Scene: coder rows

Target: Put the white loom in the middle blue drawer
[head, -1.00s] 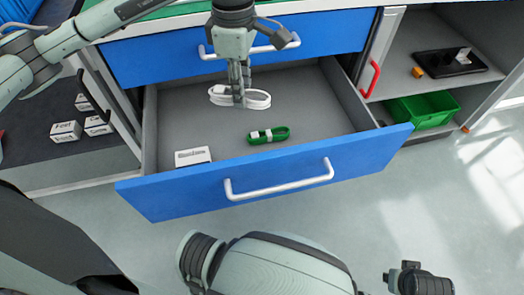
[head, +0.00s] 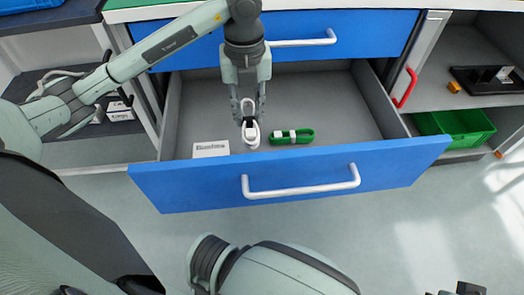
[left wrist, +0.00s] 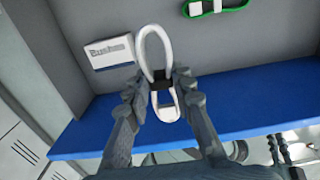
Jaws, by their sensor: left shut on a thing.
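The white loom (head: 251,134) is a bundled cable loop with a dark band at its middle. My left gripper (head: 249,114) is shut on it, and the loom hangs upright below the fingertips. In the left wrist view the white loom (left wrist: 146,48) sits between the fingers of my left gripper (left wrist: 161,88). It shows over the open blue drawer (head: 205,186), in front of the grey drawer floor; its height above that floor is hard to tell. Another blue drawer (head: 385,36) above is shut.
In the open drawer lie a white labelled box (head: 211,149) at the left and a green loom (head: 291,137) right of the white one. The drawer floor further right is clear. A green crate (head: 455,128) stands in the shelf at right.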

